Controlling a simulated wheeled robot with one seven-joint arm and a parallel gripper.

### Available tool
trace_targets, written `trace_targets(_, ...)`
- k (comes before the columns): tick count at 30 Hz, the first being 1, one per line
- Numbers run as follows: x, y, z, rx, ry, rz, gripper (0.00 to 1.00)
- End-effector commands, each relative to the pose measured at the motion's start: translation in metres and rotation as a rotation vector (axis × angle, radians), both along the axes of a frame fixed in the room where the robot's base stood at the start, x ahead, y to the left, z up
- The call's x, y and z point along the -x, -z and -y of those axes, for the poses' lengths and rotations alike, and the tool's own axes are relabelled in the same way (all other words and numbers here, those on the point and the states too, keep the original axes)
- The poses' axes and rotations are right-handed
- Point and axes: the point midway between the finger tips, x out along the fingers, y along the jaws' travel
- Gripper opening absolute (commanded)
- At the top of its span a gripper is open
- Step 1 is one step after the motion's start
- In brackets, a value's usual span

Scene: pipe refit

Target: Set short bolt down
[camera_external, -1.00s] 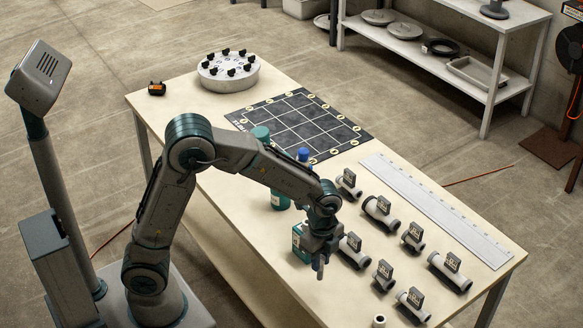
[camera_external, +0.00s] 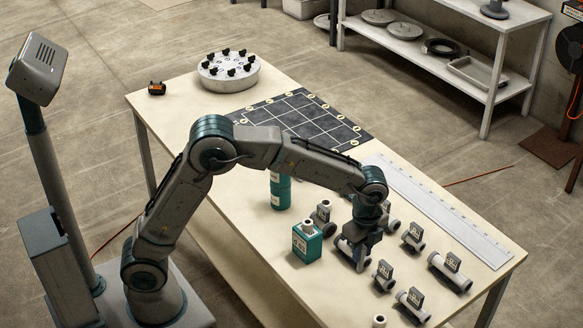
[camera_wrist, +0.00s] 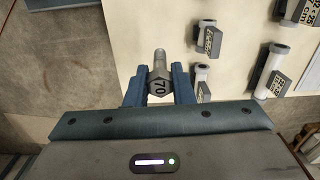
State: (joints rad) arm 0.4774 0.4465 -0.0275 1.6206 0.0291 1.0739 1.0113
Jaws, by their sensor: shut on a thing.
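A short bolt (camera_wrist: 160,62) with a grey hex head marked 70 is pinched between the blue fingertips of my gripper (camera_wrist: 160,86) in the wrist view. Its shank points away from the gripper. In the outside view my gripper (camera_external: 361,262) points down among the pipe pieces, right of the green container. The bolt is hard to make out there, and I cannot tell whether it touches the table (camera_external: 255,248).
Several grey pipe pieces with dark tags (camera_external: 452,268) stand close around the gripper. A green container (camera_external: 307,246) and a teal canister (camera_external: 280,192) are to its left. A ruler-like white strip (camera_external: 440,212), a dark grid mat (camera_external: 305,125) and a round bolt-studded part (camera_external: 228,72) lie farther back.

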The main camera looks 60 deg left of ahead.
Motion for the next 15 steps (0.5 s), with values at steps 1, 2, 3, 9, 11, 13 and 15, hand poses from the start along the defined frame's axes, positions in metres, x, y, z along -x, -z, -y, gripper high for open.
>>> trace_targets(1,-0.018,-0.001,-0.001,0.0,0.002,-0.003,0.0)
trace_targets(2,-0.028,-0.001,-0.002,0.001,0.007,-0.002,0.0)
trace_targets(3,-0.039,0.0,-0.003,0.002,0.013,-0.002,0.0)
trace_targets(9,-0.082,0.006,-0.009,0.007,0.034,-0.004,0.0)
trace_targets(11,-0.089,0.008,-0.011,0.009,0.037,-0.005,0.0)
trace_targets(13,-0.095,0.009,-0.012,0.011,0.04,-0.004,0.0)
trace_targets(15,-0.101,0.012,-0.016,0.011,0.042,-0.005,0.0)
